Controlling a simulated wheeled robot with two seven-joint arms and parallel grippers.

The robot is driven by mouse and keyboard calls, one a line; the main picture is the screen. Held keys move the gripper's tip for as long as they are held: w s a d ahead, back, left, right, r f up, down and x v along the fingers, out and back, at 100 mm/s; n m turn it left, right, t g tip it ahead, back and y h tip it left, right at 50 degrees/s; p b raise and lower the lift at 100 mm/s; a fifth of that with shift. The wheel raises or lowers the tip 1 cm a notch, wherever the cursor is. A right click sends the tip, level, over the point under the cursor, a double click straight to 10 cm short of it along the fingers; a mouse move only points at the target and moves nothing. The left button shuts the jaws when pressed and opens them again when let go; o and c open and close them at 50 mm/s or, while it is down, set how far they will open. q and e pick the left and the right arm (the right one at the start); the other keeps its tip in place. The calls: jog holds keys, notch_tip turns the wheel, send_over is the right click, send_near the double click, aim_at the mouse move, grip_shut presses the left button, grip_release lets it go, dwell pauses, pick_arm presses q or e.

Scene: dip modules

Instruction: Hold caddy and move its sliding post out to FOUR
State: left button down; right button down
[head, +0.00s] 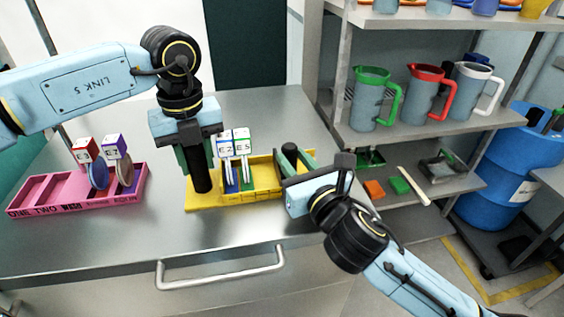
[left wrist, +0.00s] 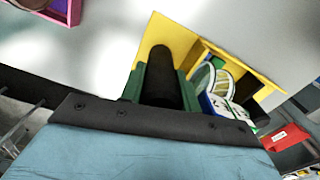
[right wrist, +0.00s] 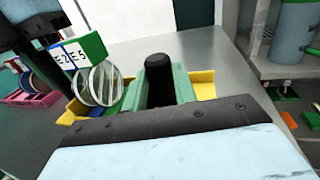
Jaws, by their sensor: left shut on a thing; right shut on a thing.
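The yellow caddy (head: 230,202) lies on the metal bench, with several upright labelled modules (head: 235,145) in its middle. My left gripper (head: 194,160) is shut on a black upright post (head: 202,180) at the caddy's left end. The left wrist view shows this post (left wrist: 160,75) between the green fingers. My right gripper (head: 296,163) is shut on a second black post (head: 290,149) toward the caddy's right. The right wrist view shows that post (right wrist: 158,80) between the fingers. Position words on the yellow caddy cannot be read, and I cannot tell which post slides.
A pink caddy (head: 35,206) with red and purple modules stands to the left. A drawer handle (head: 220,272) projects from the bench front. A shelf with pitchers (head: 372,100) and a blue barrel (head: 505,165) stand at the right. Bench surface in front of the yellow caddy is clear.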

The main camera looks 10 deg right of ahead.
jog(key=shift+d, duration=0.15)
jog(key=c, duration=1.4)
grip_release()
jog(key=v, duration=0.7)
jog(key=shift+s, duration=0.25)
pick_arm(q)
jog(key=c, duration=1.3)
grip_release()
jog(key=shift+o, duration=0.2)
jog(key=shift+r+p, duration=2.15)
jog(key=shift+r, duration=1.6)
pick_arm(e)
jog(key=shift+r, duration=2.15)
